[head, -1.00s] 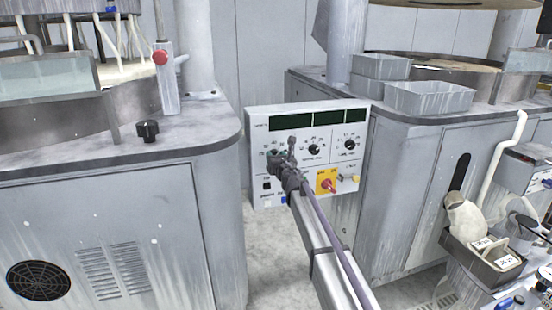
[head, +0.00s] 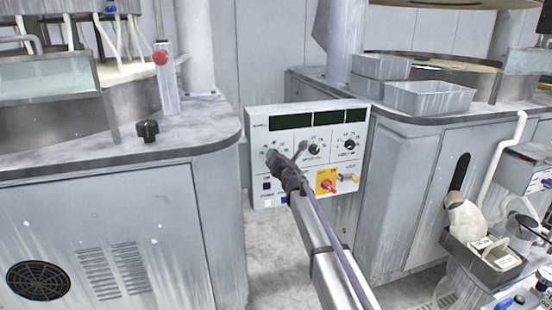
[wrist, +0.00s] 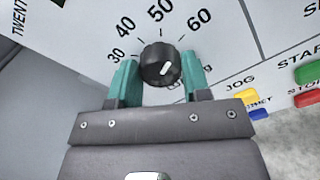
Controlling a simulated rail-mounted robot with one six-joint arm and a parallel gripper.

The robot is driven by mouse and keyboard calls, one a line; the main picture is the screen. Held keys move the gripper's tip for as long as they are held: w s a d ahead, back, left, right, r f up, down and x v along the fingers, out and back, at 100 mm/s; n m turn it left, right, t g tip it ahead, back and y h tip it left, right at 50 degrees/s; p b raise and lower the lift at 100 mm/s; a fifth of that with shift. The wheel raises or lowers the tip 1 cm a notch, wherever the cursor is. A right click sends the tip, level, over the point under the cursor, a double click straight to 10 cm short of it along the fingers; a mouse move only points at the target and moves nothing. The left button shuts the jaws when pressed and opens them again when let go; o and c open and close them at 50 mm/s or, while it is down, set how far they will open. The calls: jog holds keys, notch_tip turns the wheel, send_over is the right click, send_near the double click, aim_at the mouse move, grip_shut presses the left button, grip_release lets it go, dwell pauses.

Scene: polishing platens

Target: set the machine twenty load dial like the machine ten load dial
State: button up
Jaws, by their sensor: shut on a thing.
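The machine twenty load dial (wrist: 160,64) is a black round knob with a white mark, beside a printed scale showing 30, 40, 50 and 60. The white mark lies on the lower right part of the knob face, slanting up to the right. My gripper (wrist: 160,78) has its teal fingers closed on the knob from both sides. Part of the word "TWENTY" shows at the wrist view's left edge. I cannot make out a machine ten load dial.
The panel also carries a middle dial (head: 314,149), a right dial (head: 350,145) and a red switch on yellow (head: 327,184). A grey machine cabinet (head: 100,230) stands left, another (head: 415,170) right. A red button (head: 160,57) and black knob (head: 147,130) are on the left machine.

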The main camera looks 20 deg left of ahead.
jog(key=shift+m, duration=1.3)
jog(key=o, duration=0.9)
jog(key=v, duration=1.1)
jog(key=shift+m, duration=0.3)
